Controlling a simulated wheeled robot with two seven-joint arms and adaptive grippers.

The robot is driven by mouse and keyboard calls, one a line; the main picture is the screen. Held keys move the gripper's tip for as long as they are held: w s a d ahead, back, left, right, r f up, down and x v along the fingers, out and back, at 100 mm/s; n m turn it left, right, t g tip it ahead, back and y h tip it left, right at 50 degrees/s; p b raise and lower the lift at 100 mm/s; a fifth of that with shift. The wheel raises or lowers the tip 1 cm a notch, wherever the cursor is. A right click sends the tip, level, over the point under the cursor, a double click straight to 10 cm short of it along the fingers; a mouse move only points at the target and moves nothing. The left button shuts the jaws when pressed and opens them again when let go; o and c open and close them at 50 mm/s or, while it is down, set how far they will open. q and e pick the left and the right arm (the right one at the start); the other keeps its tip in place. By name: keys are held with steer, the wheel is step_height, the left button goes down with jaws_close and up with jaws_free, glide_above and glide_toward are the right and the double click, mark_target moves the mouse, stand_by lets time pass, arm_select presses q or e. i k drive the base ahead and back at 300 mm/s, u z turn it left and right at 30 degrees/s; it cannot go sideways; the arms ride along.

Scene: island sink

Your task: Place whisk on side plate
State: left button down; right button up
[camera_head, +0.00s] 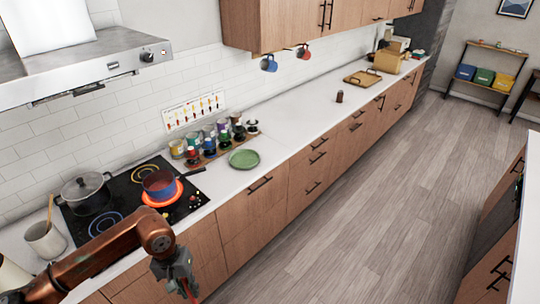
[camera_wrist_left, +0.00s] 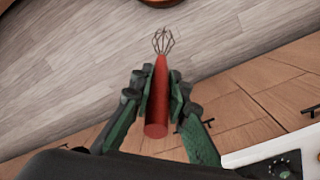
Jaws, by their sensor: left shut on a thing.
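The whisk (camera_wrist_left: 156,105) has a red handle and a wire head, seen in the left wrist view. My left gripper (camera_wrist_left: 157,92) is shut on its red handle, with the wire head pointing away beyond the fingers. In the head view my left gripper (camera_head: 187,284) hangs in front of the counter drawers at the bottom, with a bit of red showing at its fingers. The side plate is the green plate (camera_head: 244,158) on the counter, right of the stove and apart from the gripper. It looks empty. My right gripper shows in neither view.
A stove (camera_head: 128,196) holds a grey pot (camera_head: 86,193) and a red and blue pan (camera_head: 160,184) whose handle points toward the plate. Several jars (camera_head: 208,138) stand behind the plate. The counter (camera_head: 290,135) right of the plate is clear up to a small brown jar (camera_head: 339,97).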

mark_target(245, 160)
steer(key=z, duration=0.8)
steer(key=i, duration=0.75)
steer(key=z, duration=0.55)
steer(key=i, duration=0.85)
steer(key=u, duration=0.8)
steer(key=i, duration=0.75)
steer(key=u, duration=0.8)
